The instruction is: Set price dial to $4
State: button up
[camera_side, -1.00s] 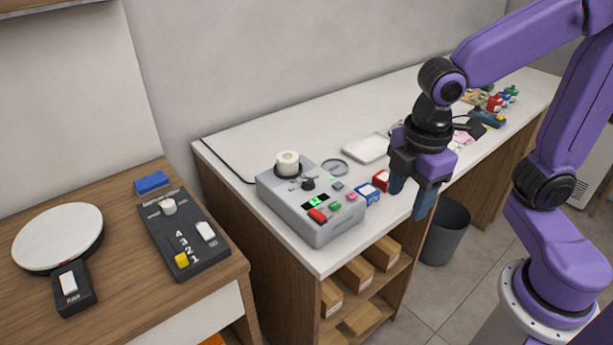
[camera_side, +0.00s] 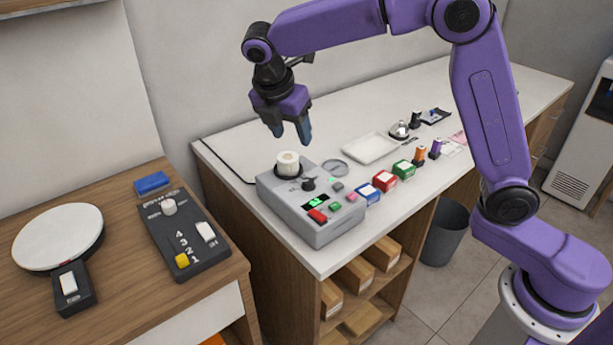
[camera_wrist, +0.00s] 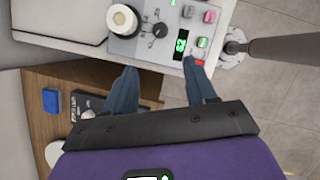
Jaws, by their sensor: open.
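The grey machine (camera_side: 310,228) stands on the near left end of the white counter. Its small black dial knob (camera_side: 308,184), likely the price dial, sits on top; it also shows in the wrist view (camera_wrist: 160,29). My gripper (camera_side: 291,135) is open and empty, in the air above the machine's back part. In the wrist view its spread fingers (camera_wrist: 160,67) point toward the machine.
Red and green buttons lie around the display. Blue, red and green boxes (camera_side: 384,181) stand right of the machine, with a white tray (camera_side: 370,148) behind. The wooden counter at left carries a black panel (camera_side: 185,237) numbered 1 to 4 and a round white plate (camera_side: 58,237).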

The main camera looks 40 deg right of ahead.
aim_at(308, 181)
jog(key=x, duration=1.7)
jog(key=shift+w+d+f, duration=0.1)
jog(key=shift+d+f, duration=0.05)
jog(key=shift+c, duration=0.3)
grip_shut()
